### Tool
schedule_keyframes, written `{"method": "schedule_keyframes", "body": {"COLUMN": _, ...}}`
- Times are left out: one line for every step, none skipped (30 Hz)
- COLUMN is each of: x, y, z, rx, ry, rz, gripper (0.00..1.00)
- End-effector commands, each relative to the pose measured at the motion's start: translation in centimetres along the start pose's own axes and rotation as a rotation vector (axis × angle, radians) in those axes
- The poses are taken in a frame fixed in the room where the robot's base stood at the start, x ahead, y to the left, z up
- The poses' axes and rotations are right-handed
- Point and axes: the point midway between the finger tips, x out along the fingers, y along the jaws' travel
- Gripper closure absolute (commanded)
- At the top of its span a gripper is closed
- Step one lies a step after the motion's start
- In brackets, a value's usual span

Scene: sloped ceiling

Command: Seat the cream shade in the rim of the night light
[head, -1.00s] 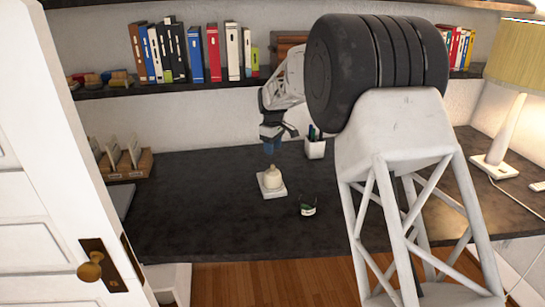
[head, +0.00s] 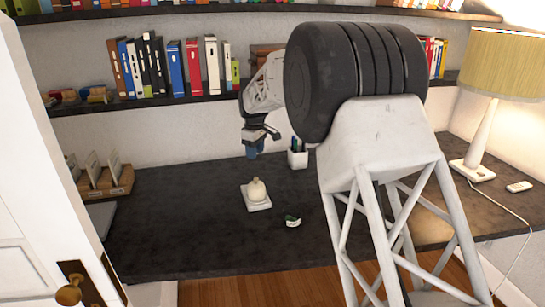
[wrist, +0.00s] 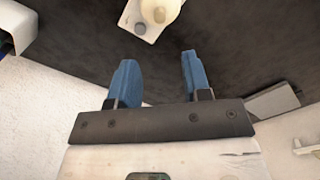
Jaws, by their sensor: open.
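The cream shade (head: 257,190) is a small rounded piece with a nub on top. It sits on the white square base of the night light (head: 260,205) on the dark desk. Whether it is fully seated in the rim cannot be told. In the wrist view the shade (wrist: 160,9) and base (wrist: 143,28) show at the top edge, partly cut off. My gripper (head: 252,154) hangs above and behind the night light, apart from it. In the wrist view its blue fingers (wrist: 156,75) are spread with nothing between them.
A small dark green-labelled container (head: 292,221) stands right of the night light. A white pen cup (head: 298,158) is behind. A wooden organizer (head: 105,184) is at the left and a lamp (head: 482,130) at the right.

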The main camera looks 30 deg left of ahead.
Motion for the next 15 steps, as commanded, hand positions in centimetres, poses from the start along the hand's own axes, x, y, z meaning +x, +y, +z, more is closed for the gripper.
{"method": "schedule_keyframes", "body": {"x": 0.0, "y": 0.0, "z": 0.0, "rx": 0.000, "ry": 0.000, "rz": 0.000, "gripper": 0.55}}
{"method": "schedule_keyframes", "body": {"x": 0.0, "y": 0.0, "z": 0.0, "rx": 0.000, "ry": 0.000, "rz": 0.000, "gripper": 0.55}}
{"method": "schedule_keyframes", "body": {"x": 0.0, "y": 0.0, "z": 0.0, "rx": 0.000, "ry": 0.000, "rz": 0.000, "gripper": 0.55}}
{"method": "schedule_keyframes", "body": {"x": 0.0, "y": 0.0, "z": 0.0, "rx": 0.000, "ry": 0.000, "rz": 0.000, "gripper": 0.55}}
{"method": "schedule_keyframes", "body": {"x": 0.0, "y": 0.0, "z": 0.0, "rx": 0.000, "ry": 0.000, "rz": 0.000, "gripper": 0.55}}
{"method": "schedule_keyframes", "body": {"x": 0.0, "y": 0.0, "z": 0.0, "rx": 0.000, "ry": 0.000, "rz": 0.000, "gripper": 0.55}}
{"method": "schedule_keyframes", "body": {"x": 0.0, "y": 0.0, "z": 0.0, "rx": 0.000, "ry": 0.000, "rz": 0.000, "gripper": 0.55}}
{"method": "schedule_keyframes", "body": {"x": 0.0, "y": 0.0, "z": 0.0, "rx": 0.000, "ry": 0.000, "rz": 0.000, "gripper": 0.55}}
{"method": "schedule_keyframes", "body": {"x": 0.0, "y": 0.0, "z": 0.0, "rx": 0.000, "ry": 0.000, "rz": 0.000, "gripper": 0.55}}
{"method": "schedule_keyframes", "body": {"x": 0.0, "y": 0.0, "z": 0.0, "rx": 0.001, "ry": 0.000, "rz": 0.000, "gripper": 0.55}}
{"method": "schedule_keyframes", "body": {"x": -0.1, "y": 0.0, "z": 0.1, "rx": 0.001, "ry": 0.000, "rz": 0.000, "gripper": 0.55}}
{"method": "schedule_keyframes", "body": {"x": -0.2, "y": 0.1, "z": 0.2, "rx": 0.004, "ry": 0.001, "rz": 0.001, "gripper": 0.55}}
{"method": "schedule_keyframes", "body": {"x": -0.3, "y": 0.1, "z": 0.4, "rx": 0.006, "ry": 0.001, "rz": 0.001, "gripper": 0.55}}
{"method": "schedule_keyframes", "body": {"x": -0.4, "y": 0.1, "z": 0.6, "rx": 0.010, "ry": 0.001, "rz": 0.002, "gripper": 0.55}}
{"method": "schedule_keyframes", "body": {"x": -0.7, "y": 0.2, "z": 1.0, "rx": 0.016, "ry": 0.002, "rz": 0.003, "gripper": 0.55}}
